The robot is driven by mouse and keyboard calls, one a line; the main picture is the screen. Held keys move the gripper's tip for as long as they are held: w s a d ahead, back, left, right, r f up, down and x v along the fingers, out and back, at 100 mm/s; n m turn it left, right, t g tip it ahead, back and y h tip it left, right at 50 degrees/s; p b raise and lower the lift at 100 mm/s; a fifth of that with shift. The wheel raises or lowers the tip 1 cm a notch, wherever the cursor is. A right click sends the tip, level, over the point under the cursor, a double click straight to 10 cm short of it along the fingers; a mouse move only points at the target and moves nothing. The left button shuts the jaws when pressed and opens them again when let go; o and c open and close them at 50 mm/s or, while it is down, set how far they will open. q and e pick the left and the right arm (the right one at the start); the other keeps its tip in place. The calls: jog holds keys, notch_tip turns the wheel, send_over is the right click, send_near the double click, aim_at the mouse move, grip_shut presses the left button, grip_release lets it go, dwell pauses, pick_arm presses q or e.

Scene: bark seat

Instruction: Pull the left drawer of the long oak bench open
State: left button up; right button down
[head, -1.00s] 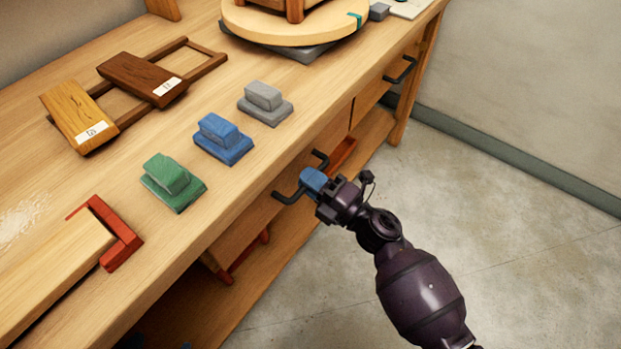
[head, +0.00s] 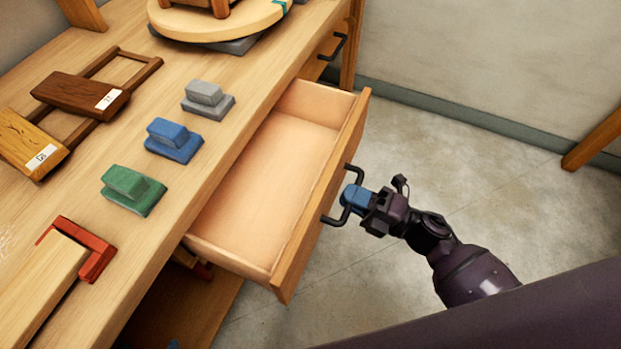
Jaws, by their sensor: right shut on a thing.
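The long oak bench (head: 225,130) runs from the lower left to the upper right of the head view. Its left drawer (head: 272,185) stands pulled well out and is empty inside. A dark bar handle (head: 337,208) is on the drawer's front. My right gripper (head: 354,197), with blue fingertips, is shut on the middle of that handle. The fingertips hide part of the bar. A second dark handle (head: 336,46) marks the right drawer, which is closed. My left gripper is not in view.
On the bench top are green (head: 133,190), blue (head: 173,140) and grey (head: 207,99) blocks, a red bench hook (head: 90,250), wooden frames (head: 80,92) and a round board (head: 220,22). Bare floor (head: 430,130) lies to the right of the drawer. A wooden leg (head: 592,138) stands at the right edge.

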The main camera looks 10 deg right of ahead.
jog(key=r+v, duration=0.2)
jog(key=v, duration=0.9)
jog(key=shift+d+p, duration=0.15)
jog(key=shift+p, duration=0.15)
jog(key=shift+s, duration=0.15)
jog(key=c, duration=1.1)
grip_release()
jog(key=shift+c, duration=0.2)
jog(key=v, duration=1)
jog(key=shift+s+d, duration=0.25)
jog(key=shift+d, duration=0.1)
